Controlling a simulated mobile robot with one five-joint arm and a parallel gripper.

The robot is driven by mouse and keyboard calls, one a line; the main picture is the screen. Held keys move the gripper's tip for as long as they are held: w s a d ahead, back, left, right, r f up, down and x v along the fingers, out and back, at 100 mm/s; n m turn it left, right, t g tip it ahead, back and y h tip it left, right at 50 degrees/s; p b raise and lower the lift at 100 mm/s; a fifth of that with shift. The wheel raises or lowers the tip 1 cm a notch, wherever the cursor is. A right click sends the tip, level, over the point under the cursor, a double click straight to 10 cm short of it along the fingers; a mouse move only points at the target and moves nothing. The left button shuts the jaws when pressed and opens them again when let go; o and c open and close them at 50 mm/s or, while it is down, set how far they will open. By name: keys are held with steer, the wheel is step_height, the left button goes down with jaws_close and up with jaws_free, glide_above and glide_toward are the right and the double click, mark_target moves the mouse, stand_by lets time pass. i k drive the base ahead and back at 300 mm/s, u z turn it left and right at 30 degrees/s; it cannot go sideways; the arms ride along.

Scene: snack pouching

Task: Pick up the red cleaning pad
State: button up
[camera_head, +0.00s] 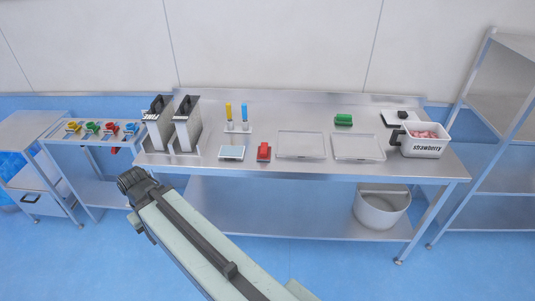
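A red pad (264,152) lies on the steel table (320,169) near its front edge, between a small pale tray and a larger empty tray. My arm reaches from the bottom of the view up to the left. Its dark end, my gripper (131,179), is in front of the table's left front corner, well left of the red pad and apart from it. The fingers are too small and dark to tell whether they are open or shut.
A green pad (343,119) lies farther back. Two trays (301,144) (359,147), a strawberry bin (423,148), tall metal containers (187,125) and yellow and blue handled tools (237,115) share the table. A left cart (75,140) holds several coloured items. A pot (381,208) stands below.

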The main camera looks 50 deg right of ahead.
mark_target(263, 153)
steer(key=z, duration=0.05)
steer(key=i, duration=1.5)
steer(key=u, duration=0.05)
